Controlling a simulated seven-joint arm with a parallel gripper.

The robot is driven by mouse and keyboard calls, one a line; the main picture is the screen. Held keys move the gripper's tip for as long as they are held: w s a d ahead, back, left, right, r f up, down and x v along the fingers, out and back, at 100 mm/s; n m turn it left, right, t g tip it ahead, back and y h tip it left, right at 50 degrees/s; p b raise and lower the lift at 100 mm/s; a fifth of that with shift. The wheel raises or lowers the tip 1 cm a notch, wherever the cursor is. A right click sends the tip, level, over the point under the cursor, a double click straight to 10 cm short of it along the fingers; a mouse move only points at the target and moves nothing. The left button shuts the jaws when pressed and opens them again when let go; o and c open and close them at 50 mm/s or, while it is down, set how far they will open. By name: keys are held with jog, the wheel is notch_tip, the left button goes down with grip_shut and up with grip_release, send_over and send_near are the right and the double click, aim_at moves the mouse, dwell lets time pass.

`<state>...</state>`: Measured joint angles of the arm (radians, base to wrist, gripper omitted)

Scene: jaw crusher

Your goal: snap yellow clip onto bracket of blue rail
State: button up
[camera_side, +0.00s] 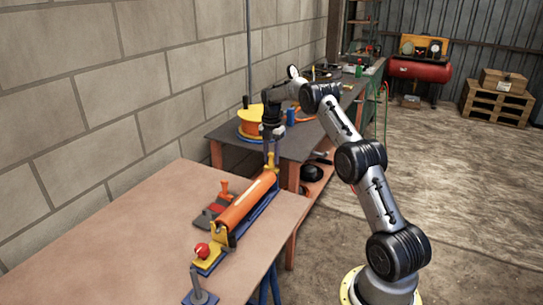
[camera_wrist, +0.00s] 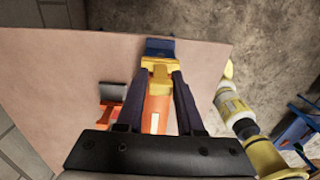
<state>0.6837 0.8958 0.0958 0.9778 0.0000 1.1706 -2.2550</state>
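The blue rail (camera_side: 259,208) lies along the right edge of the near table, with an orange cylinder (camera_side: 247,201) along it. A yellow bracket (camera_side: 221,236) stands at its near end. My gripper (camera_side: 271,150) points down at the rail's far end, with the yellow clip (camera_side: 270,168) at its fingertips. In the wrist view, my gripper (camera_wrist: 159,76) has its dark fingers against both sides of the yellow clip (camera_wrist: 158,84). The orange cylinder (camera_wrist: 155,112) runs below it, and a blue rail end (camera_wrist: 160,47) shows beyond. Whether the clip touches the bracket is hidden.
A red ball knob (camera_side: 202,250) is on the rail's near yellow end. An orange-handled tool (camera_side: 224,190) lies left of the rail. A blue base with a grey post (camera_side: 199,290) stands at the front. The table's left side (camera_side: 110,240) is clear. A cluttered workbench (camera_side: 293,142) stands behind.

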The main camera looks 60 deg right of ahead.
jog(key=o, duration=0.4)
notch_tip(320, 180, up, 14)
jog(key=shift+f, duration=0.1)
dwell(0.4)
dwell(0.3)
